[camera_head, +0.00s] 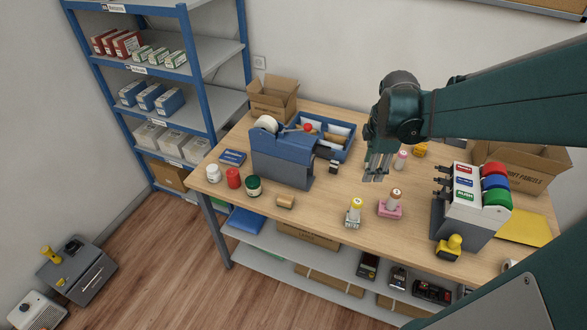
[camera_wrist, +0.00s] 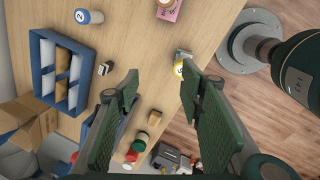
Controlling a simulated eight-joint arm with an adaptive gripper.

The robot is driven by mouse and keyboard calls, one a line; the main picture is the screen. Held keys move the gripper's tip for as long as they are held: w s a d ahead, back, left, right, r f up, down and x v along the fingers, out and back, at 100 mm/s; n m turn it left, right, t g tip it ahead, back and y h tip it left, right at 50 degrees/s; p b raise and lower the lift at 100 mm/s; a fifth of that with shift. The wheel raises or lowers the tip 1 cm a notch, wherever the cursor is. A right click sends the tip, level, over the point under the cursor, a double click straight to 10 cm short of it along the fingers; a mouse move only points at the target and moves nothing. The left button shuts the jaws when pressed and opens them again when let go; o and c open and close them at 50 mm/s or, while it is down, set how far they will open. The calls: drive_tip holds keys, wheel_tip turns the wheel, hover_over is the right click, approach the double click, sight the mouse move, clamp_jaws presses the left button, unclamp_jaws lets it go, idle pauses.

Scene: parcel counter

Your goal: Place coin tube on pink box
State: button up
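The pink box (camera_head: 390,211) is on the counter right of centre, with a white, orange-topped tube (camera_head: 396,194) upright on it. The pink box (camera_wrist: 175,15) also shows at the top of the wrist view, partly cut off. A yellow-topped tube (camera_head: 357,204) stands on a small grey-white box to its left. I cannot tell for certain which is the coin tube. My gripper (camera_head: 375,178) is above the counter, behind the pink box; its fingers (camera_wrist: 160,72) are wide apart and empty.
A blue dispenser (camera_head: 283,157) and a blue divided tray (camera_head: 340,132) stand left of my gripper. A white rack with coloured rolls (camera_head: 470,199) is at right. Jars (camera_head: 233,178) stand front left. Open cardboard boxes (camera_head: 272,99) are at the back. The counter's centre is fairly clear.

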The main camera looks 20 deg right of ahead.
drive_tip(key=s+a+r+m+t, duration=0.2)
drive_tip(key=a+m, duration=0.4)
drive_tip(key=a, duration=0.7)
drive_tip(key=s+a+r+m+t+y, duration=0.1)
drive_tip(key=s+a+r+m+t, duration=0.2)
drive_tip(key=a, duration=0.9)
wheel_tip(320, 180, up, 4)
drive_tip(key=s+m, duration=0.2)
drive_tip(key=m, duration=0.2)
drive_tip(key=shift+a+m, duration=0.3)
drive_tip(key=shift+a, duration=0.05)
